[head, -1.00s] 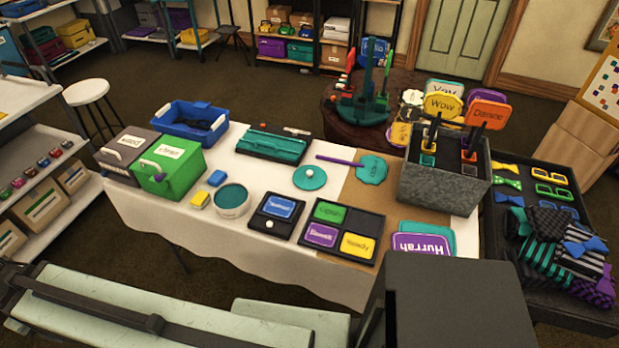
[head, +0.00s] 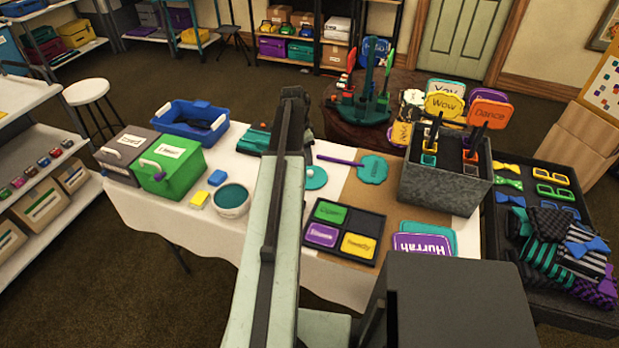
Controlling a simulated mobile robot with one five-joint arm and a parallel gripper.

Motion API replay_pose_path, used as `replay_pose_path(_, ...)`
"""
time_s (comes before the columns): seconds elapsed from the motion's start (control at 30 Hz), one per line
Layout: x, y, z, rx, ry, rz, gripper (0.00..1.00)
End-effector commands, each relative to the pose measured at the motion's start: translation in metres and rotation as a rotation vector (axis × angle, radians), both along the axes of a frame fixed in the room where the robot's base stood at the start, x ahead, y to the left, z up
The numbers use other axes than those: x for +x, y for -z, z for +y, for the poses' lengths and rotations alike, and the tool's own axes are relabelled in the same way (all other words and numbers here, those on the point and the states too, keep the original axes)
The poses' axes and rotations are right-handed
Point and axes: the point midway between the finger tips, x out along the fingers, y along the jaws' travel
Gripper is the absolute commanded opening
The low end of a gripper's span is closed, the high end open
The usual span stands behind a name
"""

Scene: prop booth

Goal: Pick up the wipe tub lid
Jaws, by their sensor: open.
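The wipe tub lid, a round teal disc with a small white knob (head: 317,181), lies flat on the white cloth of the table. My arm link covers its left edge in the head view. The tub (head: 231,209), white-sided with a teal top or inside, stands to the left of the lid, on the other side of my arm. My arm stretches from the bottom of the view up across the table. My gripper itself does not show; the arm link ends near the table's far side.
A black tray (head: 376,222) with coloured cards lies in front of the lid. A teal paddle with a purple handle (head: 372,169) lies just right of it. A grey bin (head: 440,193) with signs stands farther right. Green and blue boxes (head: 172,168) (head: 193,119) stand left.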

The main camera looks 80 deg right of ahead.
Motion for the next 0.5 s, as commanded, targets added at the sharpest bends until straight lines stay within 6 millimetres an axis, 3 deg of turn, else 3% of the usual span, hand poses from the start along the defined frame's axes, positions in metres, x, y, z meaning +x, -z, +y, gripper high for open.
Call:
replay_pose_path(0.13, -0.004, 0.004, -0.001, -0.001, 0.009, 0.001, 0.48)
replay_pose_path(0.33, -0.005, 0.029, -0.002, -0.001, 0.006, 0.0, 0.48)
replay_pose_path(0.5, -0.006, 0.029, -0.002, 0.0, 0.004, 0.0, 0.48)
